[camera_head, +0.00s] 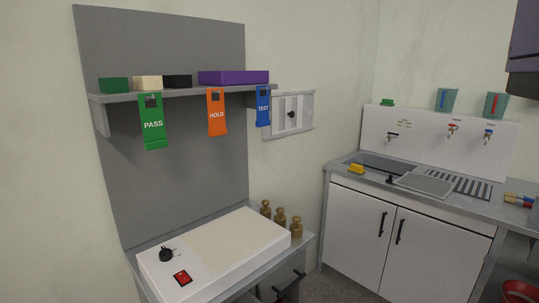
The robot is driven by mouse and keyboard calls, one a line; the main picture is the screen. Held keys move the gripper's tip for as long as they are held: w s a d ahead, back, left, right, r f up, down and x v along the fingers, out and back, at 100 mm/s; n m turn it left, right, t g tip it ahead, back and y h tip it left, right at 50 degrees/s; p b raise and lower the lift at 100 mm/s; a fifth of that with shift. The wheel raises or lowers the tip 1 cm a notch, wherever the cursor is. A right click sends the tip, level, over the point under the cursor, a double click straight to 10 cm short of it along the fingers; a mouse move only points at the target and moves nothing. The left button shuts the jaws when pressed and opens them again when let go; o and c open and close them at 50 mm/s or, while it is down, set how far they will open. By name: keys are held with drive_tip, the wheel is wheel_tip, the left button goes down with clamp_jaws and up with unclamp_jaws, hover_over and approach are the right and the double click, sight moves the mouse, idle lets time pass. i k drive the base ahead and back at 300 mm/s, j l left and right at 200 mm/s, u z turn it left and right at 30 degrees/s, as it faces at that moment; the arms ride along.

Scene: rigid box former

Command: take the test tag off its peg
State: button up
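A blue tag (263,108) lettered TEST hangs from the right end of the front edge of a grey shelf (180,92). Its peg is too small to make out clearly. An orange HOLD tag (216,114) hangs to its left, and a green PASS tag (152,125) hangs farther left. My gripper is not in view.
Green, cream, black and purple boxes (233,77) stand on the shelf. Below is a white machine (215,255) with a black knob and red switch, beside several brass weights (280,217). A wall panel (290,115) is right of the tag; a sink cabinet (405,232) stands right.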

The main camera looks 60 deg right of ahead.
sight(262, 103)
drive_tip(key=i+z, duration=0.1)
drive_tip(key=z, duration=1.1)
drive_tip(key=i+j+z, duration=0.15)
drive_tip(key=j+z, duration=0.2)
drive_tip(key=i+j+z, duration=0.1)
drive_tip(key=j+z, duration=0.65)
drive_tip(key=i+j, duration=0.05)
drive_tip(key=j, duration=0.05)
